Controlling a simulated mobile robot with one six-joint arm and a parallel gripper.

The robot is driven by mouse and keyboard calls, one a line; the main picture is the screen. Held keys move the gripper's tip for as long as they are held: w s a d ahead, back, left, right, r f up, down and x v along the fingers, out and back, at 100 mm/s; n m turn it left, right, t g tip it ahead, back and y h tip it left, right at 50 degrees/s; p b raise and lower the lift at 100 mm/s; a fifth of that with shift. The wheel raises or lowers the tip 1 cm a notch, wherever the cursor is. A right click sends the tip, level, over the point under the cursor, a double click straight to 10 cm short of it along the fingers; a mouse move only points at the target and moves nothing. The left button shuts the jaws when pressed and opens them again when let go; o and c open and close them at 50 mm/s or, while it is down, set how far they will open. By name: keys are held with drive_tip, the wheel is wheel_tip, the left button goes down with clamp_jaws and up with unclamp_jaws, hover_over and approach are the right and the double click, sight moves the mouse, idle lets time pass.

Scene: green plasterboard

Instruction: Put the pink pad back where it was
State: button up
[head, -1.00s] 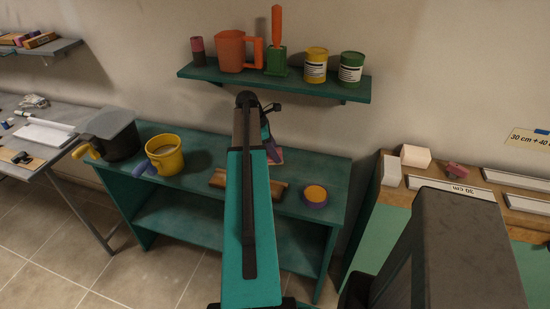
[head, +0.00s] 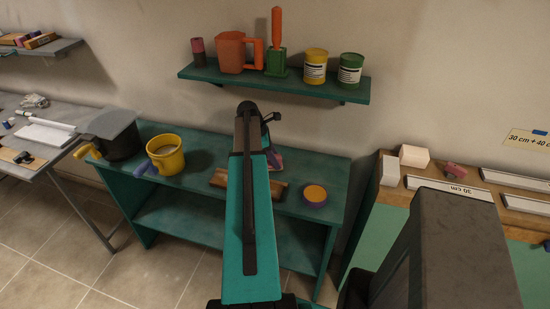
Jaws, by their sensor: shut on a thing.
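A pink pad (head: 277,160) shows in part just right of my arm, at the back of the green bench (head: 322,170). My arm hides the rest of it. My gripper (head: 271,148) is at the pad and mostly hidden behind the arm; a small dark and purple part of it shows. It is shut on the pad. I cannot tell whether the pad touches the bench top.
A brown wooden block (head: 219,178) and a round purple and orange item (head: 315,195) lie near the arm. A yellow pot (head: 166,155) and dark pot (head: 118,140) stand left. A shelf (head: 225,75) with several containers hangs above. A pink block (head: 453,169) lies on the right table.

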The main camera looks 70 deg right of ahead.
drive_tip(key=shift+f, duration=0.1)
drive_tip(key=o, duration=1.1)
drive_tip(key=shift+b+v, duration=0.3)
drive_tip(key=shift+v, duration=0.5)
drive_tip(key=b+v, duration=0.1)
drive_tip(key=v, duration=0.2)
drive_tip(key=shift+w+a+r, duration=0.1)
drive_tip(key=shift+w+r, duration=0.15)
drive_tip(key=w+a+b, duration=0.1)
drive_tip(key=w, duration=0.2)
drive_tip(key=w+a+b, duration=0.1)
drive_tip(key=w+a, duration=0.1)
drive_tip(key=w, duration=0.2)
drive_tip(key=w+a+b, duration=0.1)
drive_tip(key=w+a, duration=0.1)
drive_tip(key=w, duration=0.1)
drive_tip(key=shift+w+b, duration=0.2)
drive_tip(key=shift+b, duration=0.1)
drive_tip(key=shift+a, duration=0.1)
